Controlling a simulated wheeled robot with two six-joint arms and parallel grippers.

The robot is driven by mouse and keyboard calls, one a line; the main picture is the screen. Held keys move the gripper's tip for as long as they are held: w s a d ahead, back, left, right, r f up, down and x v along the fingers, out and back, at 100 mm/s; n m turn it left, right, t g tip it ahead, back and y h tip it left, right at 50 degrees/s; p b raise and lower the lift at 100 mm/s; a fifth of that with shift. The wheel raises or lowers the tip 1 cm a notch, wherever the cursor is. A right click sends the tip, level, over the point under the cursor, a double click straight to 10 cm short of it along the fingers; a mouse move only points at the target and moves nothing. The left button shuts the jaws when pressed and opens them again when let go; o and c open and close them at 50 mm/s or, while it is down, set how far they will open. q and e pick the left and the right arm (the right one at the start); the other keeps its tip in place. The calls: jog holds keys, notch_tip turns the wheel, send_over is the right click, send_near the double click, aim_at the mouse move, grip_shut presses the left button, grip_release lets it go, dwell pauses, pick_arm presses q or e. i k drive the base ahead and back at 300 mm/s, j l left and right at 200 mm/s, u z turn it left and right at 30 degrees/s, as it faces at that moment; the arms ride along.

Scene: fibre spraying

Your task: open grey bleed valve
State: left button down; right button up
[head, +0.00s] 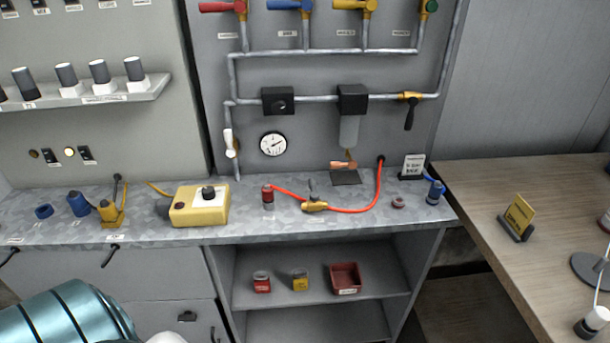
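I cannot tell for certain which valve is the grey bleed valve. A brass valve (410,97) with a dark grey lever pointing down sits at the right end of the lower wall pipe. A brass fitting (314,206) with an upright grey lever lies on the bench, joined to a red hose (350,209). A valve with a white handle (228,141) sits on the left vertical pipe. A teal, banded part, seemingly of my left arm, shows at the bottom left. Neither gripper is in view.
The metal bench (250,228) holds a yellow box (200,206) with a black knob, and a red cylinder (267,195). A round gauge (273,144) and a filter bowl (349,130) are on the panel. Coloured valves line the top. A wooden table (470,190) stands at right.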

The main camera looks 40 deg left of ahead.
aim_at(314, 196)
jog(key=u, duration=1)
